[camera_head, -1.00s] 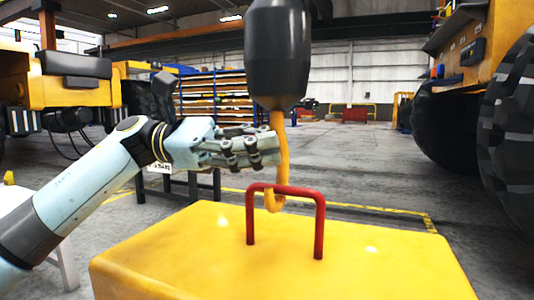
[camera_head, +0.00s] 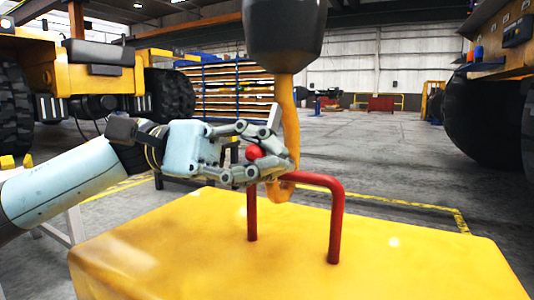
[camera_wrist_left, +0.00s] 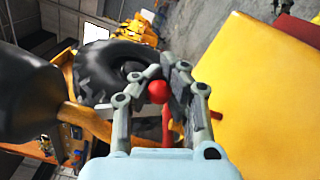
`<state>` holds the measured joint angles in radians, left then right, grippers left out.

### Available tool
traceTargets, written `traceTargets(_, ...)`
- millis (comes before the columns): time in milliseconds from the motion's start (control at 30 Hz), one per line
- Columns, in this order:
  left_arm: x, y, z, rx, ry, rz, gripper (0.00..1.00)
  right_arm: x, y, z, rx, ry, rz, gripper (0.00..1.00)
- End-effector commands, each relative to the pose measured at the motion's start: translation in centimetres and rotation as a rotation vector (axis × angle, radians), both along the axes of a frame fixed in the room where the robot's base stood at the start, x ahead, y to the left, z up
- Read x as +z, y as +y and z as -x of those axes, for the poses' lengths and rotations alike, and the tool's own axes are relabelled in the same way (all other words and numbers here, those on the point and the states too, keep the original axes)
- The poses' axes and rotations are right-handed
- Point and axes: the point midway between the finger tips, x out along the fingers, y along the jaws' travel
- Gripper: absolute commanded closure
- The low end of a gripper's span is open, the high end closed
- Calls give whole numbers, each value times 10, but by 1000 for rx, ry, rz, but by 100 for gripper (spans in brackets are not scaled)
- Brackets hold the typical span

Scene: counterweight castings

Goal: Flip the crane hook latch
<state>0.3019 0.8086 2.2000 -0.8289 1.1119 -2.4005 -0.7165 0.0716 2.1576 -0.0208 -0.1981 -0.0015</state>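The orange crane hook (camera_head: 291,125) hangs from a dark hook block (camera_head: 284,35). Its lower curve is at the red bar handle (camera_head: 325,180) on top of the yellow casting (camera_head: 290,255). My left gripper (camera_head: 268,150) is beside the hook's shank, its fingers spread around a small red ball (camera_head: 254,152). In the left wrist view the red ball (camera_wrist_left: 158,91) sits between the two open fingers, with the hook (camera_wrist_left: 90,123) to the left. I cannot tell whether a finger touches the ball. My right gripper is not in view.
A blue shelf rack (camera_head: 235,95) stands behind. A large yellow vehicle with dark tyres (camera_head: 170,95) is at the left, and another big tyre (camera_head: 485,115) is at the right. The floor right of the hook is open.

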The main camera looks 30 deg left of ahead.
Motion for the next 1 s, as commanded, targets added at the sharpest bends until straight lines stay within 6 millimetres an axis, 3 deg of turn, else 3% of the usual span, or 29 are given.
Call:
traceTargets(600,-1,0,-2,1,-42,0,100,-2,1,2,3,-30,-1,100)
traceTargets(933,-2,0,-2,1,-41,0,57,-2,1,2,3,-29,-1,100)
traceTargets(1000,-2,0,-2,1,-41,0,56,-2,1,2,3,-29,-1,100)
